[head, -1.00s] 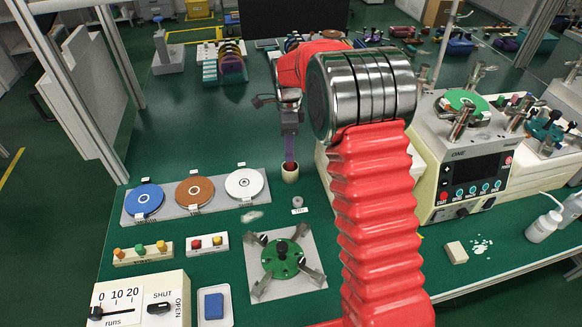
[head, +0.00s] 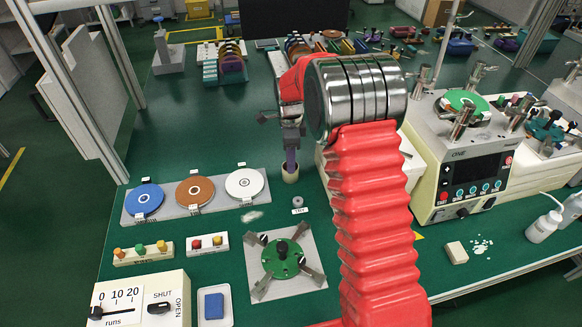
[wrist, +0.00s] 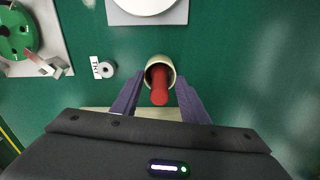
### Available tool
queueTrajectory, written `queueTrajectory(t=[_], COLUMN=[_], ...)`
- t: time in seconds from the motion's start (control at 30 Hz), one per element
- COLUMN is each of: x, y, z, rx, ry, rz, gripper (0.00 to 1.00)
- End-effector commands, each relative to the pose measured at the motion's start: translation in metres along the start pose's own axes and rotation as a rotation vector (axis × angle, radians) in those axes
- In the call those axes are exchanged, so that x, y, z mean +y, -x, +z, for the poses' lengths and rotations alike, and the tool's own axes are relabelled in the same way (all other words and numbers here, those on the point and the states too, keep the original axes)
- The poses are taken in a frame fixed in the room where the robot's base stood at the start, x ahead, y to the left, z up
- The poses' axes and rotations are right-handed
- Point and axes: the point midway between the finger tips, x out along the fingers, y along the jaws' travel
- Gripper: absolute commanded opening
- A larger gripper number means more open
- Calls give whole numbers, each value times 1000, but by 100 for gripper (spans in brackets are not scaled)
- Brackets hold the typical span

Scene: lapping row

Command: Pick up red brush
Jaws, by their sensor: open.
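The red brush (wrist: 160,93) stands in a cream cup (wrist: 157,62) in the wrist view, its red end pointing up towards the camera. My gripper (wrist: 161,88) is open, with one purple finger on each side of the brush. I cannot tell whether either finger touches it. In the head view my gripper (head: 290,162) points down at the cup (head: 290,175), and its fingers hide the brush there.
A rack with blue, brown and white discs (head: 172,212) lies left of the cup. A small grey ring (head: 297,202) is close by. A green fixture (head: 283,258) sits nearer, and a machine (head: 460,170) stands to the right.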

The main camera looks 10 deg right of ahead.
Motion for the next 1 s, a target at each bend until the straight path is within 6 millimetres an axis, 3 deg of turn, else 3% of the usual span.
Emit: queueTrajectory(t=[0.3,0.87,1.0], x=[0,0,0], y=[0,0,0], z=[0,0,0], rx=[0,0,0], ry=[0,0,0], rz=[0,0,0], gripper=[40,1,0])
